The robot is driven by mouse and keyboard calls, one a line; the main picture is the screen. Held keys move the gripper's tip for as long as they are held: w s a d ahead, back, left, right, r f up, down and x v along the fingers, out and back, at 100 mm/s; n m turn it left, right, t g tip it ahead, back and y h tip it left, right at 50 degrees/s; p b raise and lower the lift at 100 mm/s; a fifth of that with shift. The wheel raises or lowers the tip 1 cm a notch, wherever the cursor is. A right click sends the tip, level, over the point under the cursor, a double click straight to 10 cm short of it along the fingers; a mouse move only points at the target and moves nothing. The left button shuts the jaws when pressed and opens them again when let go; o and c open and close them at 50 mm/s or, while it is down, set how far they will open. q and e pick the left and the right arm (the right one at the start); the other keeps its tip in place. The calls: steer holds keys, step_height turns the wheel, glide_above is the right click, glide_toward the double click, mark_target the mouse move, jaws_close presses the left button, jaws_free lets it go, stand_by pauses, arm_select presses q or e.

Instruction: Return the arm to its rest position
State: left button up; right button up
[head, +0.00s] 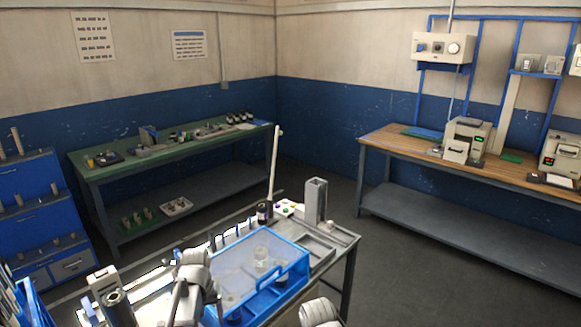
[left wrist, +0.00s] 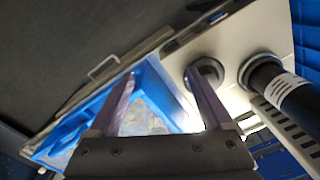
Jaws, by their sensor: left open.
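My left gripper (left wrist: 160,76) shows in the left wrist view with its two fingers spread apart and nothing between them. A blue-framed machine with a clear cover (head: 262,262) stands on the near bench in the head view, just right of my left arm. Its blue frame (left wrist: 157,88) also shows behind the fingers in the left wrist view. In the head view my left arm rises at the lower centre-left, and its fingers cannot be made out. A pale rounded part at the bottom edge seems to be my right arm; its gripper is not visible.
The near bench (head: 340,240) also holds a grey upright post (head: 316,200) and a thin pale pole (head: 274,165). A dark cylinder with a white label (left wrist: 292,92) is close on the right in the wrist view. Open floor (head: 325,175) separates the benches.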

arm_select(q)
steer(key=s+d+m, duration=0.4)
steer(key=s+d, duration=0.3)
steer(key=d, duration=0.3)
steer(key=s+d+m+y, duration=0.1)
steer(key=s+d+m, duration=0.3)
steer(key=s+d, duration=0.3)
steer(key=d, duration=0.3)
steer(key=shift+s, duration=0.2)
steer(key=shift+r, duration=0.1)
